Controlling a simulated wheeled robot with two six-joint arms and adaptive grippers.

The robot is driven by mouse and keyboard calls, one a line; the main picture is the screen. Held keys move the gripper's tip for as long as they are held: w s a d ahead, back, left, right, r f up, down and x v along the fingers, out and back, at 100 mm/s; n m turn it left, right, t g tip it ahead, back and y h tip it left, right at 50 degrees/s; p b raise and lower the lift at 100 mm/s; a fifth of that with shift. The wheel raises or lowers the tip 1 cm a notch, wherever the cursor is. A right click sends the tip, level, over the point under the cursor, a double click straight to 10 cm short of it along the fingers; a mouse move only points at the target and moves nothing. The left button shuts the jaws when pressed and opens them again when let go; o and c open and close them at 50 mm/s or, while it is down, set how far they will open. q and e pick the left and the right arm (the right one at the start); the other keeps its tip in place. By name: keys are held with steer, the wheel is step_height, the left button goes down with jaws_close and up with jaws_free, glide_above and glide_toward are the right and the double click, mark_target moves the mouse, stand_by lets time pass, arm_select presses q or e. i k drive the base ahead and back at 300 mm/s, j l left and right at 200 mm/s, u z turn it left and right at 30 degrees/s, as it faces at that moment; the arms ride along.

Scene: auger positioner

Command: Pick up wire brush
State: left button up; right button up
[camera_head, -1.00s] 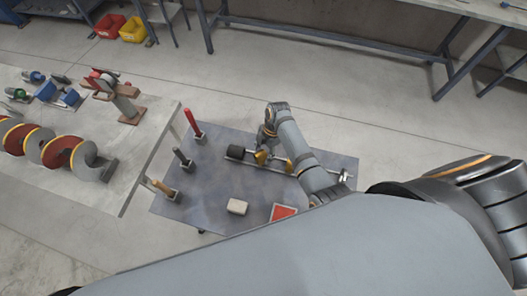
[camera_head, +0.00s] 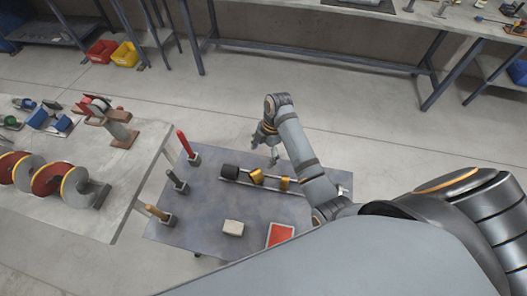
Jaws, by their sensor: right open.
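Three handled tools stand upright in small holders along the left side of the grey table (camera_head: 205,205): a red-handled one (camera_head: 185,143), a dark grey-handled one (camera_head: 175,180) and a tan-handled one (camera_head: 157,212). I cannot tell for sure which is the wire brush; the bristles are not visible. My right gripper (camera_head: 265,147) is open and empty, with its fingers pointing down near the far edge of the table, to the right of the red-handled tool and apart from it. My left gripper is not in view.
A rail with a black cylinder (camera_head: 229,171) and yellow parts (camera_head: 256,177) lies below my right gripper. A pale block (camera_head: 233,228) and a red tray (camera_head: 280,235) are at the near side. A bench with an auger (camera_head: 78,187) stands left.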

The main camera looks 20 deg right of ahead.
mark_target(155, 212)
steer(key=k, duration=1)
